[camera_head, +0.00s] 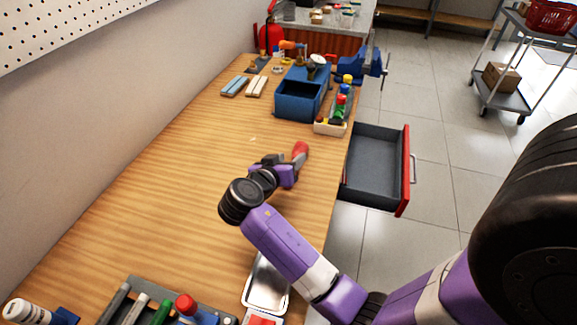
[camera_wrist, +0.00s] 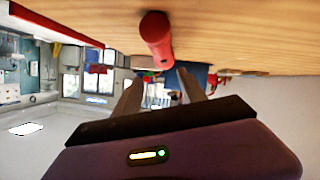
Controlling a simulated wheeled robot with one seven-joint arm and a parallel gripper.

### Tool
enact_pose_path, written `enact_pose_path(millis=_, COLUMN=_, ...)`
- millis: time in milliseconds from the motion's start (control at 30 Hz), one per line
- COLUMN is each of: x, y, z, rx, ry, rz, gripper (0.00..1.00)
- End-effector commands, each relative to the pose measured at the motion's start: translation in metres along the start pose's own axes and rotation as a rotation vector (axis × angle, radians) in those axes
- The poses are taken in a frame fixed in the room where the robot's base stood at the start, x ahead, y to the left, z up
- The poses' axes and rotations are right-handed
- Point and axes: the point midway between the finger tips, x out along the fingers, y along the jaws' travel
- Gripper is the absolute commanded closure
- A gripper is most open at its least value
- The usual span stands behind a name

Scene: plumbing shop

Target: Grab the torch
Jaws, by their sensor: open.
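A red cylindrical object, seemingly the torch (camera_head: 300,149), lies on the wooden workbench near its right edge. In the wrist view the red torch (camera_wrist: 157,38) shows large, between and just beyond the fingers. My gripper (camera_head: 286,163) is low over the bench, right at the torch's near end. In the wrist view my gripper (camera_wrist: 160,88) has its two fingers spread apart with nothing held between them. Part of the torch is hidden by the gripper in the head view.
An open drawer (camera_head: 375,190) juts out right of the workbench (camera_head: 190,140). A blue toolbox (camera_head: 290,102) and a tray of coloured bottles (camera_head: 331,129) stand beyond the torch. A metal tray (camera_head: 266,284) lies nearer. The bench left of my gripper is clear.

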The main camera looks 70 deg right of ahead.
Motion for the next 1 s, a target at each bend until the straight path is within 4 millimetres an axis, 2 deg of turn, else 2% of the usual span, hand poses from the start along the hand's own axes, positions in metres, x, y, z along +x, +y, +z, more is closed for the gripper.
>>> enact_pose_path(millis=67, x=0.004, y=-0.003, z=0.008, rx=0.0, ry=0.0, rz=0.0, gripper=0.51)
enact_pose_path(millis=433, x=0.036, y=-0.003, z=0.006, rx=-0.002, ry=-0.001, rz=0.002, gripper=0.51)
enact_pose_path(millis=700, x=0.073, y=-0.004, z=0.007, rx=0.0, ry=-0.001, rz=0.003, gripper=0.51)
enact_pose_path(millis=800, x=0.08, y=-0.005, z=0.008, rx=-0.001, ry=0.0, rz=0.0, gripper=0.51)
enact_pose_path(millis=1000, x=0.081, y=-0.006, z=0.008, rx=0.0, ry=0.0, rz=-0.001, gripper=0.51)
